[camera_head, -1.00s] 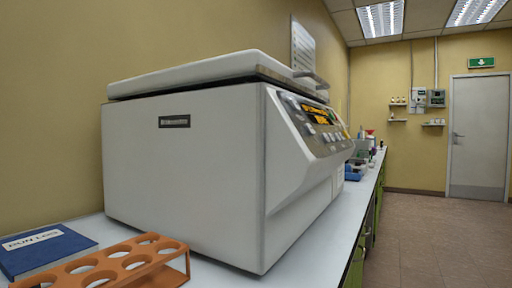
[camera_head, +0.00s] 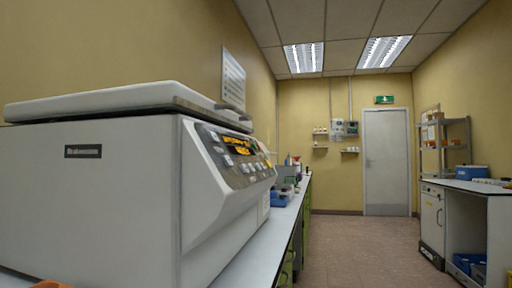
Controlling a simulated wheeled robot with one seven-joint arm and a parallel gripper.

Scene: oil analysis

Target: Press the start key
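A large light-grey benchtop machine (camera_head: 110,200) with a closed lid fills the left of the head view. Its sloped control panel (camera_head: 232,157) faces right, with a lit orange display (camera_head: 237,141) and several pale keys below and beside it. The key labels are too small to read, so I cannot tell which one is the start key. My gripper is not in view.
The white bench (camera_head: 250,240) runs along the left wall, with blue and other small items (camera_head: 282,195) beyond the machine. The floor (camera_head: 355,240) to the right is clear up to the door (camera_head: 386,165). A counter (camera_head: 465,190) and shelves (camera_head: 445,145) stand at right.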

